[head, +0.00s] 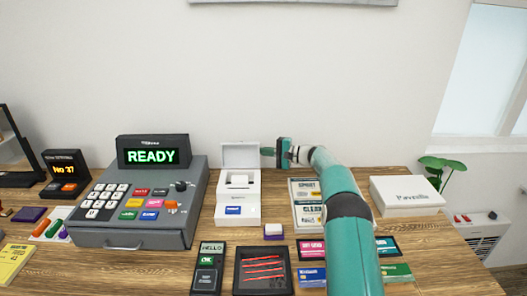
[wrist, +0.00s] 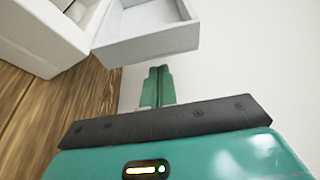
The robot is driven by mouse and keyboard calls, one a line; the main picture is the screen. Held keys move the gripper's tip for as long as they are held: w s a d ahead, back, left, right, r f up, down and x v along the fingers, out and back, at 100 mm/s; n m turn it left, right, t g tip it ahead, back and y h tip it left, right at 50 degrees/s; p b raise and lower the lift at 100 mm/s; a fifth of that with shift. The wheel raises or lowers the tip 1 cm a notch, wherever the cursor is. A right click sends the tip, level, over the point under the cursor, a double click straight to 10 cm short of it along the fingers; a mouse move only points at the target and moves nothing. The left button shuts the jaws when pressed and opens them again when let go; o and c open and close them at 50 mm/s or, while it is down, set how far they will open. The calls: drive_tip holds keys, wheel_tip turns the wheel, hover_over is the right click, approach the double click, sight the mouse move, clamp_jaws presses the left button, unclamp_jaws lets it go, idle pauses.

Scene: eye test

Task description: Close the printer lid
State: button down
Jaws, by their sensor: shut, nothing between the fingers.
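The white printer (head: 238,198) stands on the wooden table, right of the cash register. Its lid (head: 240,154) is open and stands upright at the back, and a paper roll shows in the bay. My gripper (head: 267,152) is at the right of the raised lid, close to its right edge; I cannot tell whether it touches. In the wrist view my gripper (wrist: 158,72) has its two green fingers together and empty. The lid (wrist: 145,32) is just beyond the fingertips there, with part of the printer body (wrist: 40,35) at upper left.
The grey cash register (head: 140,195) stands left of the printer. A sign board (head: 306,203) lies right of it, under my arm. A white box (head: 407,194) is at the right. A black tray (head: 263,270) and small cards are in front. A wall is close behind.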

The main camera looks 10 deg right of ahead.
drive_tip(key=shift+s+a+r, duration=0.1)
drive_tip(key=shift+s+r, duration=0.05)
drive_tip(key=shift+s, duration=0.6)
drive_tip(key=shift+s+r+n, duration=0.2)
drive_tip(key=shift+n, duration=0.2)
drive_tip(key=s+a+n+y, duration=0.1)
drive_tip(key=s+n+y, duration=0.3)
drive_tip(key=n, duration=0.9)
drive_tip(key=shift+s+a+r+n+y, duration=0.3)
drive_tip(key=shift+s+n, duration=0.1)
drive_tip(key=shift+s, duration=1.25)
drive_tip(key=shift+s, duration=0.1)
